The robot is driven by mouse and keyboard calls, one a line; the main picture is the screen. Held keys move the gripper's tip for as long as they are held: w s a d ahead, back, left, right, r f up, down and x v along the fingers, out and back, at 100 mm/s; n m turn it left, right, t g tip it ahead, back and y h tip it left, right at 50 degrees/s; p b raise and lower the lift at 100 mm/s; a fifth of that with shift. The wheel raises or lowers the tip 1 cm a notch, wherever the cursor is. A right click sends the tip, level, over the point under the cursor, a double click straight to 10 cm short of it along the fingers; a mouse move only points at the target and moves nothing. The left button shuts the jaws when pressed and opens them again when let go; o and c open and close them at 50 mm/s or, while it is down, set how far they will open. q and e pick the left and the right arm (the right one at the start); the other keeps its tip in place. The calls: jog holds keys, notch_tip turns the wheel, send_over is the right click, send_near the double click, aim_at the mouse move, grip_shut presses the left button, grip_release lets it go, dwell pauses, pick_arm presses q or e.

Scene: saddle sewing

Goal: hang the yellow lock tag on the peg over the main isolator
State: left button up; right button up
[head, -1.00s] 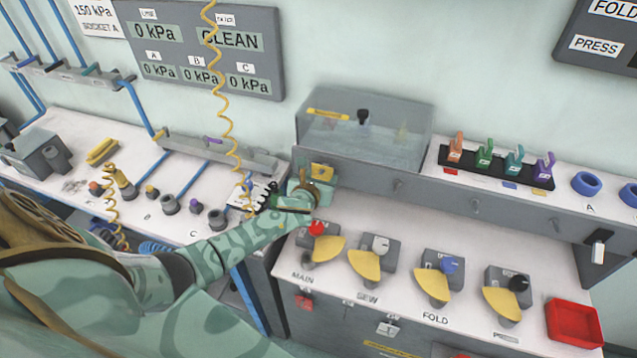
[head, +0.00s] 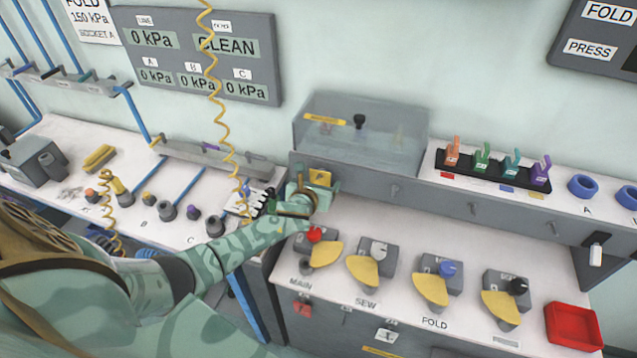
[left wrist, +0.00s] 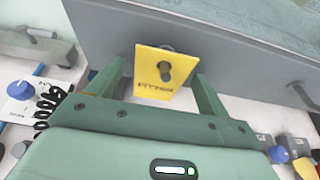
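The yellow lock tag (left wrist: 153,88) is flat against the grey panel in the left wrist view, and a dark peg (left wrist: 165,71) appears to stick out through it. The tag also shows in the head view (head: 320,177), above the main isolator (head: 318,247) with its red knob and yellow plate. My left gripper (left wrist: 160,86) has its two green fingers spread, one on each side of the tag, with gaps between them and it. It shows in the head view (head: 314,198) just in front of the tag. My right gripper is not in view.
Bare pegs (head: 394,191) continue along the panel to the right. The other isolators (head: 378,257) stand below on the white bench. A clear-covered box (head: 360,140) sits above the panel. A red tray (head: 573,326) lies at the right.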

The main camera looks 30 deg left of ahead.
pick_arm(q)
jog(key=shift+s, duration=0.15)
jog(key=p+v, duration=0.3)
jog(key=v, duration=1.3)
jog(key=shift+d, duration=0.15)
